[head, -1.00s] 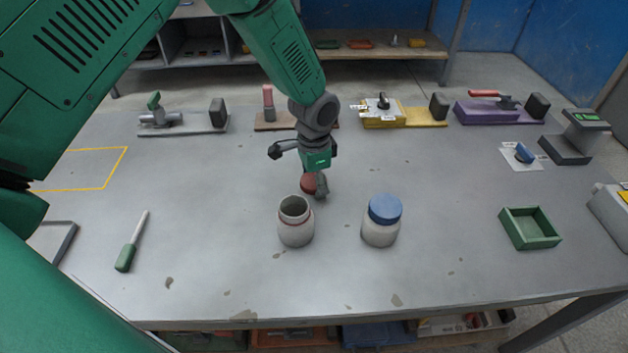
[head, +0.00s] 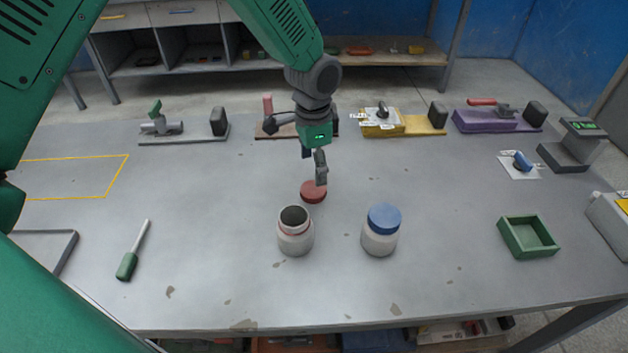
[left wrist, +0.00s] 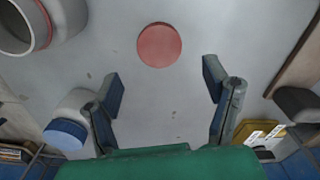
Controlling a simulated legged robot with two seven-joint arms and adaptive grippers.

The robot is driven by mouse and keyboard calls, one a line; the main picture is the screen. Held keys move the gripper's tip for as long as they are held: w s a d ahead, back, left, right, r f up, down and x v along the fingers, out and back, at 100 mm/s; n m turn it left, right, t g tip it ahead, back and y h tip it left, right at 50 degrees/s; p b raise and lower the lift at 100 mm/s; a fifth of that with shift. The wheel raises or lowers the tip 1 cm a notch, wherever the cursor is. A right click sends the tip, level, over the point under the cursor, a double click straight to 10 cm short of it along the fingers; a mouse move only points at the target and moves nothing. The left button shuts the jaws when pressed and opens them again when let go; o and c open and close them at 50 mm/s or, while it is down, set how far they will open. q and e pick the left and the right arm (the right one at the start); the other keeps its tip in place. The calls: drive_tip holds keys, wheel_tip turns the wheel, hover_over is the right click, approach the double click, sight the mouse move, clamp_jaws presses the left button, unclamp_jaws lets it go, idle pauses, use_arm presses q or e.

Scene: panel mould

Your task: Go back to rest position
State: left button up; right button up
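My left gripper (head: 312,168) is above the table, behind the open jar in the head view. In the left wrist view its fingers (left wrist: 168,95) are spread wide with nothing between them. A red lid (head: 313,191) lies flat on the table just below and in front of the gripper, apart from it. The lid also shows in the left wrist view (left wrist: 159,45), beyond the fingertips. An open white jar (head: 296,238) with a red ring at its neck stands upright in front of the lid. My right gripper is in neither view.
A white jar with a blue lid (head: 380,232) stands to the right. A green tray (head: 513,243) is farther right, and a green-handled tool (head: 128,264) lies at left. Several fixtures line the back, including a yellow block (head: 420,120) and a purple block (head: 485,121). The left middle is clear.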

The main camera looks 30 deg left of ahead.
use_arm(q)
drive_tip(key=shift+r, duration=2.35)
